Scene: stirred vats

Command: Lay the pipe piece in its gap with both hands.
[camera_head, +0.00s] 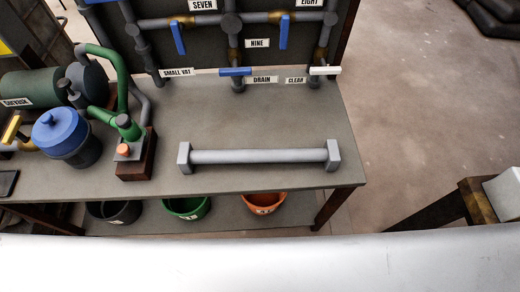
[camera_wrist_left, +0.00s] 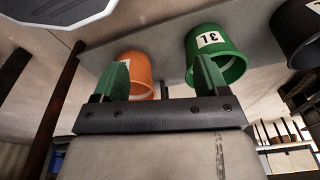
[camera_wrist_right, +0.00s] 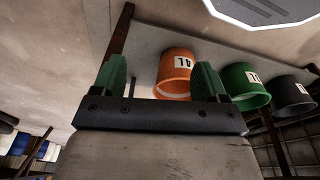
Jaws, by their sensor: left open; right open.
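A straight light-grey pipe piece (camera_head: 260,157) lies level along the front of the workbench (camera_head: 250,120), with a square grey block at each end. I cannot tell whether the blocks are part of it or rests. I cannot clearly make out its gap among the dark pipes on the upright panel (camera_head: 265,62). My left gripper (camera_wrist_left: 162,78) shows in the left wrist view, its green fingers apart with nothing between them. My right gripper (camera_wrist_right: 160,78) is likewise open and empty in the right wrist view. Neither gripper shows in the head view.
A blue-lidded pot (camera_head: 62,130), a green tank (camera_head: 30,88) and a green bent pipe (camera_head: 122,80) crowd the bench's left. Blue levers (camera_head: 235,72) and a white lever (camera_head: 325,70) line the panel. Orange (camera_head: 263,203), green (camera_head: 187,207) and black buckets stand below the benchtop.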

